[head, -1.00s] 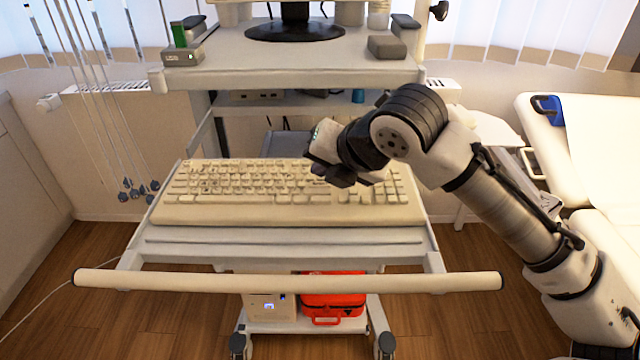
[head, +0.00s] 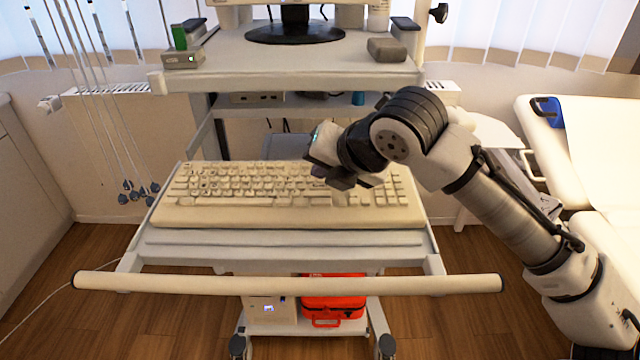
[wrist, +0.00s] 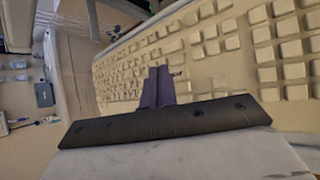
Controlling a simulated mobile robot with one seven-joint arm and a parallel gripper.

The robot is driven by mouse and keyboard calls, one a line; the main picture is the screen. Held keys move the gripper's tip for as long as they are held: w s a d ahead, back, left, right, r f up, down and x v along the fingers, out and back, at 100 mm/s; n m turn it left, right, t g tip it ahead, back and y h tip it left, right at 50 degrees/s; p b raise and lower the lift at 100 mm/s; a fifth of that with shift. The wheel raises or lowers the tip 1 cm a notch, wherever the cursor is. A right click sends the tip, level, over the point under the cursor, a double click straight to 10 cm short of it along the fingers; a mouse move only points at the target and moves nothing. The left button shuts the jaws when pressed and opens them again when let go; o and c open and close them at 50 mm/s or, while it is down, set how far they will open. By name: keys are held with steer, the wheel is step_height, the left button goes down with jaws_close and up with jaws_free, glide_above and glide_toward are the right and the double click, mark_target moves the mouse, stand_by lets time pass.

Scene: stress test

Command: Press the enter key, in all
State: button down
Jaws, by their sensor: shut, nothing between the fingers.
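The cream keyboard (head: 230,212) lies on the cart's pull-out tray, and its keys also fill much of the wrist view (wrist: 215,55). A key with dark lettering, which looks like the enter key (head: 318,184), sits right by my fingertips; the lettering also shows just right of them in the wrist view (wrist: 179,72). My gripper (head: 319,172) is over the right-centre part of the keyboard, pointing down at it. In the wrist view its two purple-dark fingers (wrist: 157,78) are together with nothing between them. They partly hide the keys beneath, and I cannot tell whether they touch a key.
The white cart handle (head: 290,282) runs across in front of the tray (head: 290,238). The upper shelf (head: 300,65) with a monitor stand (head: 294,31) is behind. A bed (head: 600,150) stands at the right. Cables (head: 105,110) hang at the left.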

steer(key=shift+f, duration=0.15)
stand_by(0.6)
steer(key=shift+f+b, duration=0.3)
steer(key=shift+f+b, duration=0.3)
steer(key=shift+f, duration=0.05)
stand_by(0.5)
stand_by(0.3)
steer(key=shift+r+p, duration=0.65)
steer(key=shift+r, duration=0.15)
step_height(320, 180, up, 5)
steer(key=p, duration=0.4)
steer(key=shift+s+f, duration=0.1)
stand_by(0.7)
